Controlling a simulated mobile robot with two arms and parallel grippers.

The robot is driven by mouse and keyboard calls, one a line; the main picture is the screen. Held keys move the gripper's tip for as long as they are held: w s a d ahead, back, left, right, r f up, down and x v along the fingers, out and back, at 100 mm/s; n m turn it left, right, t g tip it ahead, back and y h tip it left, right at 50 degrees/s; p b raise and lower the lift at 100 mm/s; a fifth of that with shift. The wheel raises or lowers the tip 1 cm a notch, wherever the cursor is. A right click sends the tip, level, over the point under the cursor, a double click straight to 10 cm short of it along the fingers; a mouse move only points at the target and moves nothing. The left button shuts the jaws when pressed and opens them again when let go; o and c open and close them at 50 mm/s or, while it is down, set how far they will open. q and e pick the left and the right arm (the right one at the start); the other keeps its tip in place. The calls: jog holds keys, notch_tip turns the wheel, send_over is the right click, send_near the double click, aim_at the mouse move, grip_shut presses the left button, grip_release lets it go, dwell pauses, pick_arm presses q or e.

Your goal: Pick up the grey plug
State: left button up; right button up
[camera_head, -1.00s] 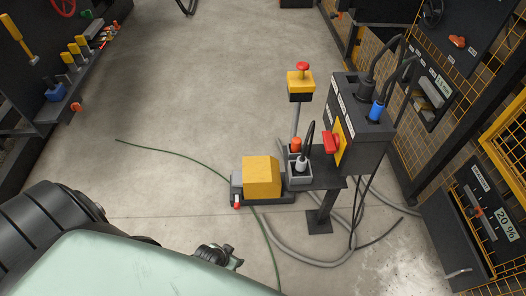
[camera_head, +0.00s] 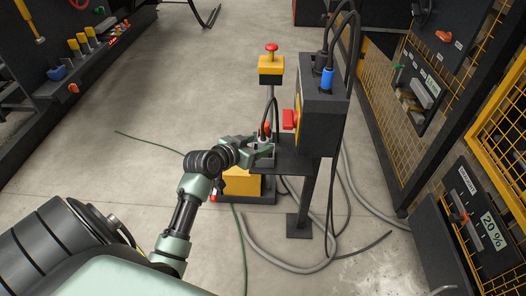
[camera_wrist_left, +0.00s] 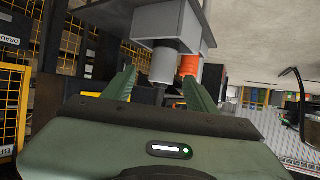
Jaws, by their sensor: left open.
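The grey plug (camera_wrist_left: 163,68) stands in a small grey holder (camera_wrist_left: 172,22), which appears upside down in the left wrist view. An orange plug (camera_wrist_left: 190,65) is close beside it. My left gripper (camera_wrist_left: 160,80) is open, with its two green fingers on either side of the grey plug and gaps still showing. In the head view, my left gripper (camera_head: 258,146) is at the holder (camera_head: 264,161) and largely hides the grey plug. The orange plug (camera_head: 266,128) shows just behind. My right gripper is not in view.
A dark control box (camera_head: 322,110) with a red switch (camera_head: 289,119) and a blue connector (camera_head: 327,79) stands right of the holder. A yellow button box (camera_head: 271,65) is behind. A yellow pedal unit (camera_head: 241,184) is below. Grey hoses (camera_head: 262,258) lie on the floor.

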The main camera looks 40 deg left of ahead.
pick_arm(q)
jog(key=x, duration=0.4)
jog(key=shift+a+b, duration=0.15)
jog(key=shift+b, duration=0.2)
jog(key=shift+s, duration=0.1)
grip_shut()
jog(key=shift+r, duration=0.1)
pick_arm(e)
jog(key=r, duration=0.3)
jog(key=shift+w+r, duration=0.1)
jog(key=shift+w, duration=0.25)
pick_arm(q)
jog(key=shift+r, duration=0.1)
